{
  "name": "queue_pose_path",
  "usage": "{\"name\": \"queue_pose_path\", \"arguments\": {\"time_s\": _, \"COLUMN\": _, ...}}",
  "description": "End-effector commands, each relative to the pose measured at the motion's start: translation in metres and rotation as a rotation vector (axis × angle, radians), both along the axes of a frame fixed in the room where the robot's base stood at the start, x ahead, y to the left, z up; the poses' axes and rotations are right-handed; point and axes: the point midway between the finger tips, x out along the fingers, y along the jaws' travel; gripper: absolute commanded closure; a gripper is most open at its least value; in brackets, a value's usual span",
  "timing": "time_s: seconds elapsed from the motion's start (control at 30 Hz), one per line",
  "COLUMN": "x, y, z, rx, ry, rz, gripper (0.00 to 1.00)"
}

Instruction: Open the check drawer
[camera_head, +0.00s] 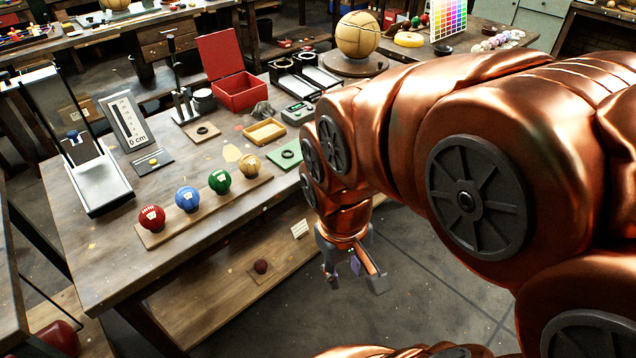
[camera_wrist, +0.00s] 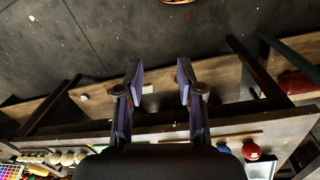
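No drawer marked as the check drawer can be made out, and I cannot tell which part of the scene it is. The near workbench (camera_head: 100,262) has a lower board beneath its top, with a small white label (camera_head: 299,229) and a dark ball (camera_head: 261,266) there. My gripper (camera_head: 354,281) hangs in front of the bench's right edge, below the top and over the floor. It is open and empty. In the wrist view, my gripper (camera_wrist: 160,82) shows two separated fingers with the bench's lower boards (camera_wrist: 225,72) behind them.
Red, blue, green and tan balls stand on a wooden strip (camera_head: 205,212) along the bench top. An open red box (camera_head: 240,92), a yellow tray (camera_head: 265,132) and gauges are behind. A far bench has wooden drawers (camera_head: 165,32). The floor (camera_head: 430,290) at right is clear.

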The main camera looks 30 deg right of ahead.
Motion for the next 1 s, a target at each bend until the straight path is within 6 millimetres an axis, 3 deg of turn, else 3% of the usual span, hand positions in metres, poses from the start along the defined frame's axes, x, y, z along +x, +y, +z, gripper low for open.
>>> {"name": "queue_pose_path", "arguments": {"time_s": 0.03, "x": 0.021, "y": -0.02, "z": -0.016, "rx": -0.044, "ry": -0.056, "rz": -0.015, "gripper": 0.63}}
{"name": "queue_pose_path", "arguments": {"time_s": 0.17, "x": 0.082, "y": -0.083, "z": -0.028, "rx": -0.196, "ry": -0.223, "rz": -0.02, "gripper": 0.63}}
{"name": "queue_pose_path", "arguments": {"time_s": 0.3, "x": 0.138, "y": -0.152, "z": -0.026, "rx": -0.383, "ry": -0.378, "rz": 0.023, "gripper": 0.63}}
{"name": "queue_pose_path", "arguments": {"time_s": 0.5, "x": 0.203, "y": -0.237, "z": -0.015, "rx": -0.648, "ry": -0.539, "rz": 0.158, "gripper": 0.63}}
{"name": "queue_pose_path", "arguments": {"time_s": 0.73, "x": 0.265, "y": -0.299, "z": -0.013, "rx": -0.905, "ry": -0.654, "rz": 0.415, "gripper": 0.63}}
{"name": "queue_pose_path", "arguments": {"time_s": 0.87, "x": 0.298, "y": -0.317, "z": -0.024, "rx": -1.01, "ry": -0.704, "rz": 0.597, "gripper": 0.63}}
{"name": "queue_pose_path", "arguments": {"time_s": 1.0, "x": 0.328, "y": -0.325, "z": -0.051, "rx": -1.081, "ry": -0.753, "rz": 0.81, "gripper": 0.63}}
